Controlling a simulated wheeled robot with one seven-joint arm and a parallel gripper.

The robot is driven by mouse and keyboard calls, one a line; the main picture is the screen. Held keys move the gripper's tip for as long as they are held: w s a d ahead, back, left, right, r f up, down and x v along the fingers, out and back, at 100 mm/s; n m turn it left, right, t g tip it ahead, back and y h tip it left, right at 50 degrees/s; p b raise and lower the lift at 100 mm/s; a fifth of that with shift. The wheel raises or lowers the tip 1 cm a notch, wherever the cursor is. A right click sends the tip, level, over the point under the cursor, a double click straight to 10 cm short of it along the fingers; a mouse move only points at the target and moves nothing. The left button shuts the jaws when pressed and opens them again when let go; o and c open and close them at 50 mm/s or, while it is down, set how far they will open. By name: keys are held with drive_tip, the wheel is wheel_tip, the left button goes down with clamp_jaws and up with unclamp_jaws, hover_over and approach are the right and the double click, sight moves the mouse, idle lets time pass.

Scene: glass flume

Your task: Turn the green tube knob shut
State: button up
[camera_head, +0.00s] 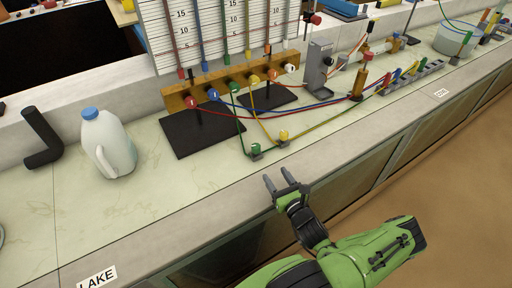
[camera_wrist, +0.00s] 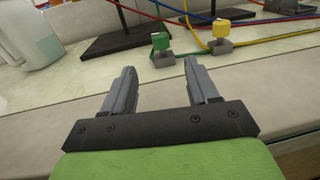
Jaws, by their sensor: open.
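The green knob (camera_head: 256,148) sits on a small grey valve block on the counter, on the green tube. It also shows in the wrist view (camera_wrist: 160,41), ahead of the gap between my fingers. A yellow knob (camera_head: 283,135) on a similar block stands just to its right, also in the wrist view (camera_wrist: 221,29). My gripper (camera_head: 278,178) is open and empty near the counter's front edge, short of the green knob and touching nothing. Its two fingers (camera_wrist: 160,68) are spread in the wrist view. How far the knob is turned is too small to tell.
A wooden manifold (camera_head: 228,82) with coloured knobs and tubes stands behind on black bases (camera_head: 203,130). Red and blue tubes run right. A white jug with a blue cap (camera_head: 108,145) stands at left. The counter front (camera_head: 200,190) between jug and knobs is clear.

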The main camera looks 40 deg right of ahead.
sight(256, 145)
drive_tip(key=w+d, duration=0.1)
drive_tip(key=w, duration=0.4)
drive_tip(key=w+b, duration=0.1)
drive_tip(key=w, duration=0.4)
drive_tip(key=w+d+b, duration=0.1)
drive_tip(key=w, duration=0.4)
drive_tip(key=shift+w+d, duration=0.25)
drive_tip(key=shift+d, duration=0.05)
drive_tip(key=c, duration=0.9)
